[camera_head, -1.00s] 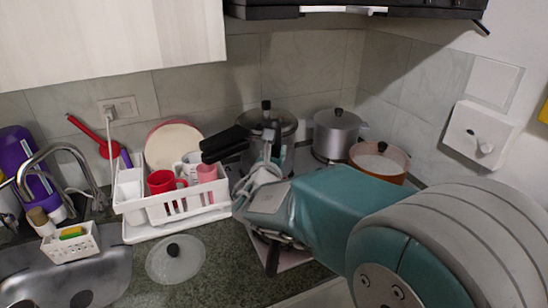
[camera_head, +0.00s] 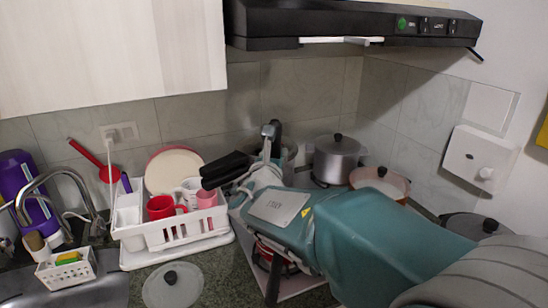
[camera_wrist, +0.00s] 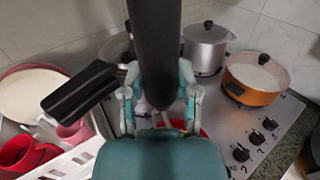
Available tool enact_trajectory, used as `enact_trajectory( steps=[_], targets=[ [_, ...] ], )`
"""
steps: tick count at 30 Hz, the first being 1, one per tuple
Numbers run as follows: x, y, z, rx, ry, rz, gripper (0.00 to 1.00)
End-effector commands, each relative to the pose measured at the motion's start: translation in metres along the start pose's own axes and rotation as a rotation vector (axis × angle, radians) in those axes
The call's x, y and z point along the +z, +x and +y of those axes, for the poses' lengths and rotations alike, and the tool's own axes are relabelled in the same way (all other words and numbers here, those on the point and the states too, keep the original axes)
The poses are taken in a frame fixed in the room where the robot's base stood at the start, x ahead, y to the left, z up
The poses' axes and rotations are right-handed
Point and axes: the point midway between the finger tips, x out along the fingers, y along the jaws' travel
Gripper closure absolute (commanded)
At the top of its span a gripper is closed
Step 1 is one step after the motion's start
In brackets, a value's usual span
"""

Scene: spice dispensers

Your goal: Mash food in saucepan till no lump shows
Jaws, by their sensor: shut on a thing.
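My gripper (camera_head: 270,132) is shut on a dark upright handle, which also shows large in the wrist view (camera_wrist: 155,45). The handle looks like that of a masher, but its lower end is hidden by my gripper. A red pan (camera_head: 268,250) sits low under my arm at the front of the stove. In the wrist view a small part of the red pan (camera_wrist: 178,127) shows behind and below my gripper (camera_wrist: 160,105). Its inside and any food are hidden, so I cannot tell if there are lumps.
A pressure cooker with a black handle (camera_head: 225,169), a grey lidded pot (camera_head: 338,160) and an orange pot (camera_head: 380,183) stand behind. A white dish rack (camera_head: 180,230) is at left, with a glass lid (camera_head: 173,287) before it. The range hood (camera_head: 350,25) hangs above.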

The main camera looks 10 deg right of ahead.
Motion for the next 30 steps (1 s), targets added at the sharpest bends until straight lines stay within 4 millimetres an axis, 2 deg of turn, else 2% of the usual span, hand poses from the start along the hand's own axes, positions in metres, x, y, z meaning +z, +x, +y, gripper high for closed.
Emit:
enact_trajectory(
  steps=[8,24,30],
  targets=[
    [0.002,0.000,0.000,0.000,0.000,-0.002,1.00],
    [0.046,0.000,0.000,0.000,0.001,-0.003,1.00],
    [0.051,0.000,0.000,0.000,0.001,-0.002,1.00]
  ],
)
